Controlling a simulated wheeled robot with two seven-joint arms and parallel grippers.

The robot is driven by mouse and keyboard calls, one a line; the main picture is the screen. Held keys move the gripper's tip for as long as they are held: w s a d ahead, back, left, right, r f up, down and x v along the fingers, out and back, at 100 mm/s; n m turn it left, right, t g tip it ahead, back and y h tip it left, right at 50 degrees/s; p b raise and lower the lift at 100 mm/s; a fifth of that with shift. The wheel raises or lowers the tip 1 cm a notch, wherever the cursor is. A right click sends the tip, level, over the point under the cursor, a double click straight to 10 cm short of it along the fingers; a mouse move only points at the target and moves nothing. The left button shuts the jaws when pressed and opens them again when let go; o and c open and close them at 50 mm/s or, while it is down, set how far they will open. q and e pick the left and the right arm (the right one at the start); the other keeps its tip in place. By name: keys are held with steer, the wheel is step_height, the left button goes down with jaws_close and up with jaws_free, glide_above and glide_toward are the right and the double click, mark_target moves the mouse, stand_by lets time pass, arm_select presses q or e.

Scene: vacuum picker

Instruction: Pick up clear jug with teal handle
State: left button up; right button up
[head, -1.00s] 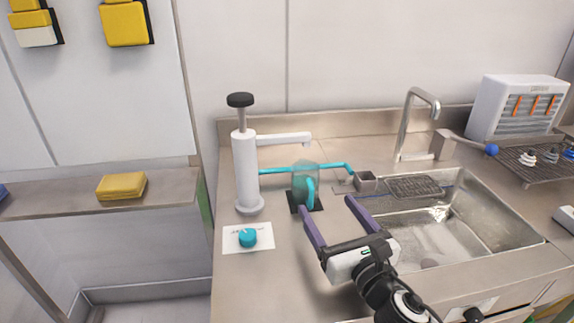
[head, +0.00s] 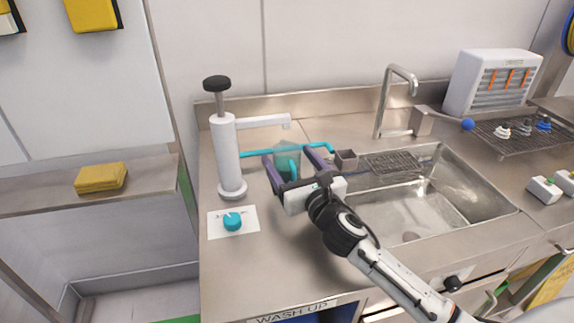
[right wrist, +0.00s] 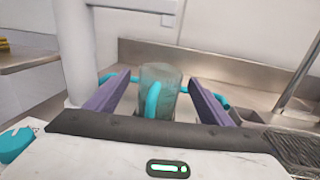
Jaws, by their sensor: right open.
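The clear jug (head: 289,153) with a teal handle (head: 293,169) stands on the steel counter beneath the spout of the white pump. In the head view its lower part is hidden behind my right gripper. My right gripper (head: 289,158) is open, its two purple fingers pointing at the jug with the jug between them or just beyond. In the right wrist view the jug (right wrist: 160,82) shows between the fingers, its teal handle (right wrist: 153,99) facing the gripper. I see no finger clearly touching it. My left gripper is not in view.
The white pump (head: 228,155) stands just left of the jug, its spout reaching above it. A teal knob (head: 232,221) on a white card sits front left. A small grey box (head: 346,160) and the sink (head: 425,205) lie right.

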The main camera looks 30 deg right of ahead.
steer(key=c, duration=1.4)
steer(key=shift+r, duration=0.15)
